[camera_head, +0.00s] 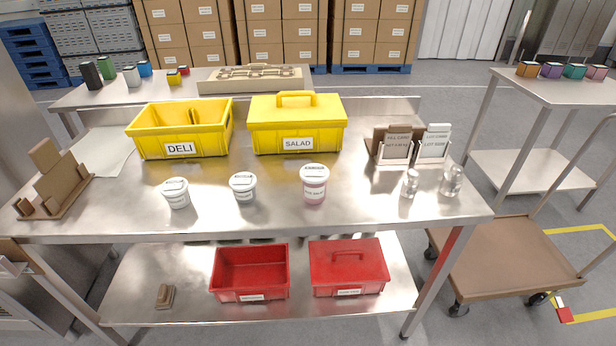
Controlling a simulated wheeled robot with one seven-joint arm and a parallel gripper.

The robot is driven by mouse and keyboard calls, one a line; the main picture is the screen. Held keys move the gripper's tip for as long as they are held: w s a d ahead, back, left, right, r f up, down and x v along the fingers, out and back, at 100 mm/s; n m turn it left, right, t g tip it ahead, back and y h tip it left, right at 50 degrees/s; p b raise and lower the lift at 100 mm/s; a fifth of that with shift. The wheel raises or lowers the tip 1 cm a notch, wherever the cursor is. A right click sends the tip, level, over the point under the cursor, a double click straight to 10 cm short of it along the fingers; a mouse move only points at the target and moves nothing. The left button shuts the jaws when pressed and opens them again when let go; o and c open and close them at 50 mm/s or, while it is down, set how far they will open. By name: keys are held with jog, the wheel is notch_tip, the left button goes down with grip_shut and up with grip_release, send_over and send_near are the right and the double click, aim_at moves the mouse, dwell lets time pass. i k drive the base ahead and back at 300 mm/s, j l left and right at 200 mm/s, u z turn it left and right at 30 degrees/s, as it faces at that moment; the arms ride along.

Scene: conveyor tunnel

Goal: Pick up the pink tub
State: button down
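The pink tub (315,187) stands upright on the steel table (260,215), right of centre near the front. It has a white lid, a white label and pink contents showing at the bottom. Two similar white-lidded tubs stand to its left: a grey-toned one (243,188) and a whiter one (176,193) farther left. Nothing touches the pink tub. My gripper is not in view.
Behind the tubs are an open yellow DELI bin (181,146) and a lidded yellow SALAD bin (297,128). Card holders (395,149) and two metal shakers (451,181) stand to the right. Red bins (250,290) sit on the lower shelf. A brown cart (510,260) stands at right.

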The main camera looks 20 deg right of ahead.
aim_at(314, 177)
jog(key=i+l+u, duration=0.2)
jog(key=u, duration=0.15)
jog(key=i+l+u, duration=0.2)
jog(key=u, duration=0.15)
jog(key=l, duration=0.1)
